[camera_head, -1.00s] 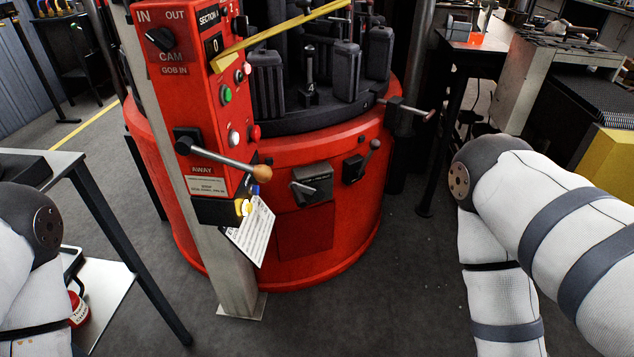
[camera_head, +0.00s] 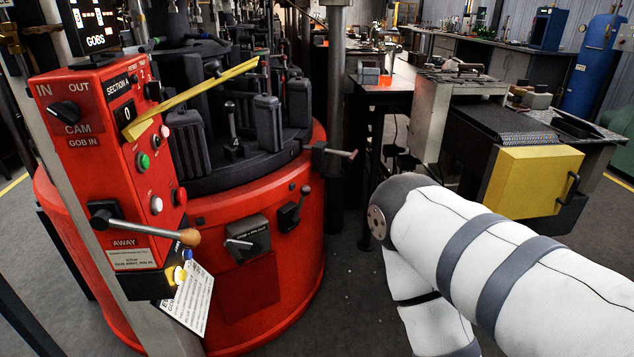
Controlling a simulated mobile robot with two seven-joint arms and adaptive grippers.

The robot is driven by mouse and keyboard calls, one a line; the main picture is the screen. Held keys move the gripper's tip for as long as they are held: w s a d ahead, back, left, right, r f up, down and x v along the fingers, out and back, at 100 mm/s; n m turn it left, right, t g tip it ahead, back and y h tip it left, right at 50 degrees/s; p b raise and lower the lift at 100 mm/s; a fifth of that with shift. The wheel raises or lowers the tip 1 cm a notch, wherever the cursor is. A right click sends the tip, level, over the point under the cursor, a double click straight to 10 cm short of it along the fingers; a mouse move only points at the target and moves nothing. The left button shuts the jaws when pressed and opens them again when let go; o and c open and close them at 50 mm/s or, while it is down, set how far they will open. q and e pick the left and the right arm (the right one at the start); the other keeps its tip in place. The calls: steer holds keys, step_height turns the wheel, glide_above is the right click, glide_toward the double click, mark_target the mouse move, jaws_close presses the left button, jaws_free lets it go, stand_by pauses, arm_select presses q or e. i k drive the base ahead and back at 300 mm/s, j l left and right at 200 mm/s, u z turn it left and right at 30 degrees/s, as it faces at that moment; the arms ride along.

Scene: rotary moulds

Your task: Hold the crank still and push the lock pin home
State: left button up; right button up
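A red control box (camera_head: 105,170) on a post stands at the left. A crank-like lever (camera_head: 150,228) with a wooden knob sticks out from its lower front, pointing right. Behind it is the round red machine base (camera_head: 295,265). A small dark block with a handle (camera_head: 247,240) and a black lever (camera_head: 293,210) sit on the base's front. Neither gripper shows; only my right arm is in view.
A yellow bar (camera_head: 190,98) slants across the dark moulds (camera_head: 188,145). A printed card (camera_head: 190,300) hangs below the control box. A yellow-fronted cabinet (camera_head: 533,180) stands at the right, with a workbench (camera_head: 385,82) at the back.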

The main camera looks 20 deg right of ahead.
mark_target(351, 156)
steer(key=i+l+u, duration=0.15)
steer(key=l, duration=0.25)
steer(key=i+l+u, duration=0.1)
steer(key=l, duration=0.3)
steer(key=i+l+u, duration=0.15)
steer(key=l, duration=0.25)
steer(key=i, duration=0.05)
